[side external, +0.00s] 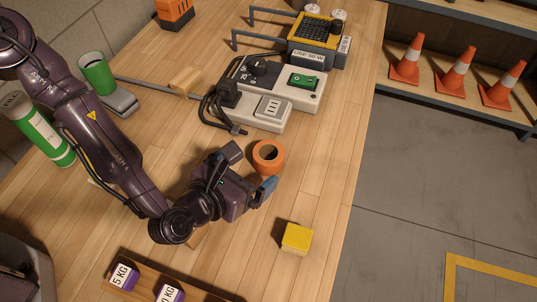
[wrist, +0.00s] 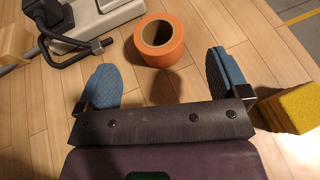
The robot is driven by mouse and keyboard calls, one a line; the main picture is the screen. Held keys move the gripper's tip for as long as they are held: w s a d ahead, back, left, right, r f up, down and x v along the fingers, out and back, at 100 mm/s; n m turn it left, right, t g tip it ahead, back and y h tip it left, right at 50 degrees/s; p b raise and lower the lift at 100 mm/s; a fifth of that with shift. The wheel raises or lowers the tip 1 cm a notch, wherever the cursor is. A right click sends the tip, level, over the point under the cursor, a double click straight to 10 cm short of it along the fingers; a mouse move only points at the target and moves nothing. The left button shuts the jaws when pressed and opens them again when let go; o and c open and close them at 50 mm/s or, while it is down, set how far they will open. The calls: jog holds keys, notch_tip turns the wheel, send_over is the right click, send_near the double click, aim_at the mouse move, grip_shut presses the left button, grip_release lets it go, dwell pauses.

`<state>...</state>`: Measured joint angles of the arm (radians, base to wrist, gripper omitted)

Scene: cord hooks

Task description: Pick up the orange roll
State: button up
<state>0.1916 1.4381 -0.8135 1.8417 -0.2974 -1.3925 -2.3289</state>
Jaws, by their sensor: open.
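The orange roll (side external: 268,157) is a hollow ring standing on its flat end on the wooden table, with its dark hole facing up. In the wrist view my gripper (wrist: 164,74) is open, with nothing between the pads. The lower part of the roll's near side is partly hidden by my finger in the side view.
A grey power unit with a black plug and cable (side external: 262,108) stands just behind the roll. A yellow block (side external: 296,238) lies in front of it to the right; the block also shows in the wrist view (wrist: 292,108). The table between roll and right edge is clear.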

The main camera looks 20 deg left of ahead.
aim_at(274, 148)
jog(key=shift+x, duration=3.9)
jog(key=shift+a+r, duration=0.1)
jog(key=shift+r, duration=0.05)
jog(key=c, duration=1)
jog(key=shift+r, duration=0.1)
